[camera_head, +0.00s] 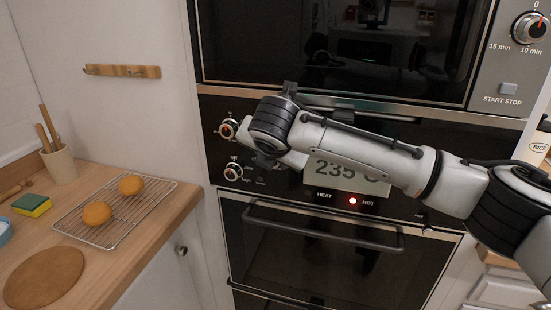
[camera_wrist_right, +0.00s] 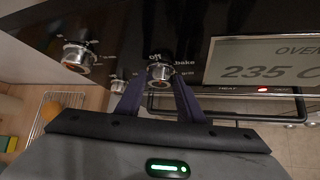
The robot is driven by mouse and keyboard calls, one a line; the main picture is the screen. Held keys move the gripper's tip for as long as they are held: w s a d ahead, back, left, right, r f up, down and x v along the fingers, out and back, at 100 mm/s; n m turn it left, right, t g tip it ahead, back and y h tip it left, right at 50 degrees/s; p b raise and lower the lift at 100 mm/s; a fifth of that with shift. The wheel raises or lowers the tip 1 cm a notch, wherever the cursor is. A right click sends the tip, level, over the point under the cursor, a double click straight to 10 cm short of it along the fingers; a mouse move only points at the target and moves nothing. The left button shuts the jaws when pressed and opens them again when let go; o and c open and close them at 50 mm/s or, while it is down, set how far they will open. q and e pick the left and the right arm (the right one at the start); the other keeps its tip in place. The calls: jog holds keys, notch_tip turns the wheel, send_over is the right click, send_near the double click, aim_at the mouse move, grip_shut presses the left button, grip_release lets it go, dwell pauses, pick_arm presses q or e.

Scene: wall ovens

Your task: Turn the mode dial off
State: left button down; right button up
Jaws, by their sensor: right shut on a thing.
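My right gripper (camera_wrist_right: 158,84) is shut on this dial, a dark finger on each side. In the head view my right gripper (camera_head: 268,160) reaches the panel from the right, and the wrist hides the gripped dial there. The dial's exact pointer angle is hard to tell. My left gripper is not in view.
Two more knobs stand close by on the left, an upper one (camera_head: 228,129) and a lower one (camera_head: 233,171). The display (camera_head: 345,172) reads 235 C, with a red light at HOT. The oven door handle (camera_head: 320,228) runs below. A wire rack (camera_head: 118,222) with two buns is on the left counter.

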jog(key=shift+w+a+n+g+h, duration=0.15)
jog(key=shift+n+g+h, duration=0.2)
jog(key=shift+h, duration=0.4)
jog(key=shift+s+a+n+g+h, duration=0.15)
jog(key=shift+n+h, duration=0.3)
jog(key=shift+h, duration=0.3)
jog(key=shift+w, duration=0.1)
jog(key=o, duration=1.1)
jog(key=shift+c, duration=0.2)
jog(key=shift+r, duration=0.1)
jog(key=b+v, duration=0.1)
jog(key=v, duration=0.9)
